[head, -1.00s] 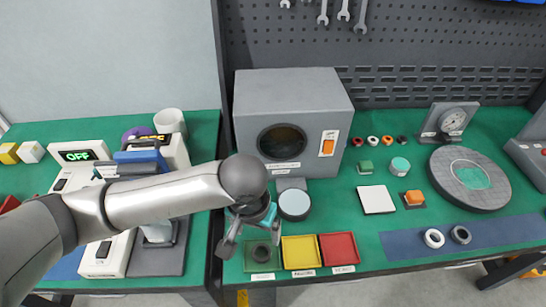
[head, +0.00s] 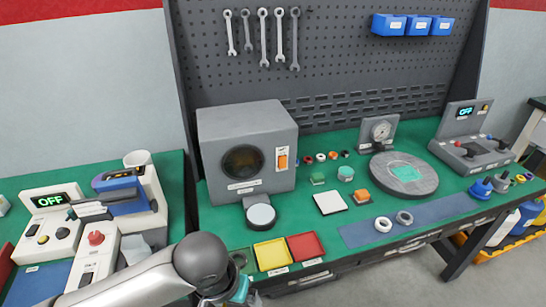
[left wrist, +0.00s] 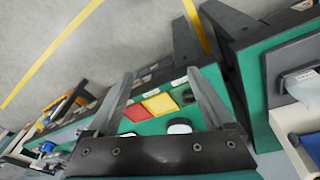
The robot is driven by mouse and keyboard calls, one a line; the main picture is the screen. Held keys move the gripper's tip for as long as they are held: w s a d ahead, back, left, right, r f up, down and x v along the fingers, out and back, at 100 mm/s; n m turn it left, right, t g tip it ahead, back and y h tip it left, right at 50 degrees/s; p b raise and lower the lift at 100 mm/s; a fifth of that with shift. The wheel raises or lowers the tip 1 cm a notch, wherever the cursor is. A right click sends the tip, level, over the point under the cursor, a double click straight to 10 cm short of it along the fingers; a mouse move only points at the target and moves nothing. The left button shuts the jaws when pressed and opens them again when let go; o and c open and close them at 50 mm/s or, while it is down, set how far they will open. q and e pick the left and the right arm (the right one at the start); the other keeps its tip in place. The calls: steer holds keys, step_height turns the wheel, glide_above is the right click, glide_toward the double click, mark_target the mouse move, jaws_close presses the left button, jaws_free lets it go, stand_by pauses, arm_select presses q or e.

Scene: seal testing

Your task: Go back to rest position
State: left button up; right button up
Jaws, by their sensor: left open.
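My left arm (head: 140,280) enters the head view from the bottom left. My left gripper (left wrist: 158,76) is open and empty in the left wrist view, its two fingers spread apart. Between and beyond the fingers, that view shows the yellow tray (left wrist: 160,104), the red tray (left wrist: 134,112) and a green tray with a dark ring in it (left wrist: 183,94). My right gripper is not in view.
A grey box with a round window (head: 247,155) stands on the green bench. A white round pad (head: 261,215) is in front of it. Left are a device reading OFF (head: 50,210) and a button box (head: 95,250). Two rings (head: 394,221) lie on the blue mat.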

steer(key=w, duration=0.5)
arm_select(q)
steer(key=s+a+f+t+y, duration=0.1)
steer(key=s+a+f+t, duration=0.15)
steer(key=s+a, duration=0.75)
step_height(320, 180, down, 24)
steer(key=g+b, duration=0.2)
steer(key=b, duration=0.1)
steer(key=s+a+f+g+b, duration=0.1)
steer(key=s+f+b, duration=0.2)
steer(key=s+f, duration=1.3)
steer(key=shift+s+a+f, duration=0.15)
steer(key=shift+a+f, duration=0.25)
steer(key=shift+f, duration=0.55)
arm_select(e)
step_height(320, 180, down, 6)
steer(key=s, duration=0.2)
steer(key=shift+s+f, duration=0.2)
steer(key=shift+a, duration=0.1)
